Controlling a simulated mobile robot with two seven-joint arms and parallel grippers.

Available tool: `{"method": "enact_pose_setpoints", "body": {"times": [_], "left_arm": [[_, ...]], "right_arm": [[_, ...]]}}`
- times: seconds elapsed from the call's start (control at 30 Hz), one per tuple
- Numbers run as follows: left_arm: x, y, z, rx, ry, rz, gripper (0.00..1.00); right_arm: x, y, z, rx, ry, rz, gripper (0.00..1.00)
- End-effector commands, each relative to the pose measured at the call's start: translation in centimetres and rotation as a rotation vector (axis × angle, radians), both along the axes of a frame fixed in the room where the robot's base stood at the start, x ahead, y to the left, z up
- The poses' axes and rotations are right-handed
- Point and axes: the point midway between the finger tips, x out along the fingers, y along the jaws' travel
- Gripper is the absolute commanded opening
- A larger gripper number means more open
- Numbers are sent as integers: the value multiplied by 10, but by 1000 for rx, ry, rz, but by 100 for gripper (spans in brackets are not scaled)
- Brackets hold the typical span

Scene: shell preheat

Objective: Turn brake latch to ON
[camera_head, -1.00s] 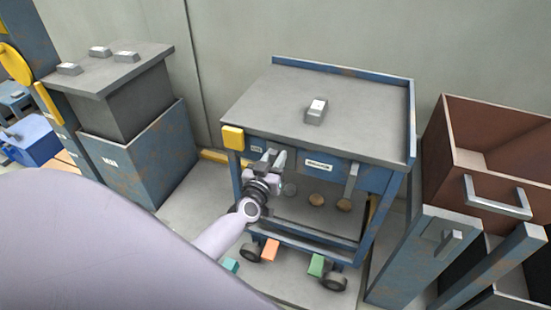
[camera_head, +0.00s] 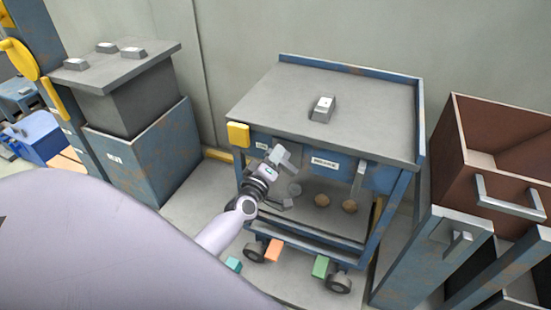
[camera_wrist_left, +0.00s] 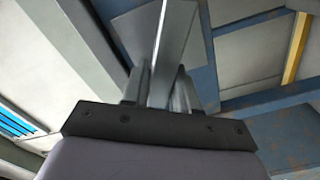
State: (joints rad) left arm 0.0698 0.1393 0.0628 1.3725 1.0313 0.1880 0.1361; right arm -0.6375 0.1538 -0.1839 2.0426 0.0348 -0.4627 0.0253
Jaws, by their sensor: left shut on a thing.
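The blue cart with a grey top (camera_head: 385,95) stands in the middle of the head view. A grey metal lever (camera_wrist_left: 172,45), which looks like the brake latch, is between the fingers of my left gripper (camera_wrist_left: 157,88) in the left wrist view. In the head view my left gripper (camera_head: 279,168) is at the cart's front panel, tilted and shut on this lever. The fingers partly hide the lever, and its ON mark is not readable. A second grey lever (camera_head: 358,180) hangs down farther right, beside a white label (camera_head: 324,162). My right gripper is not in view.
A yellow block (camera_head: 238,135) is on the cart's front left corner. A small grey block (camera_head: 321,109) lies on top. Round pieces (camera_head: 322,199) lie on the shelf below. A blue bin (camera_head: 150,150) stands left; a brown open box (camera_head: 475,130) stands right.

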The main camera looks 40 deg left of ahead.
Motion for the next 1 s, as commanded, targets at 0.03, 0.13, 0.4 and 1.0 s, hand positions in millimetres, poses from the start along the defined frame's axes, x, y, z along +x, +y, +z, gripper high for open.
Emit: {"method": "enact_pose_setpoints", "body": {"times": [0.03,0.13,0.4,1.0], "left_arm": [[0,1,-3,-45,-11,1,0],[-1,2,-5,-134,-33,1,0],[-1,4,-10,-349,-84,1,0],[-1,4,-14,-549,-130,2,0]], "right_arm": [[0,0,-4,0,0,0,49],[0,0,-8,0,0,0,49],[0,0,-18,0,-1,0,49],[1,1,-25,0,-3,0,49]]}}
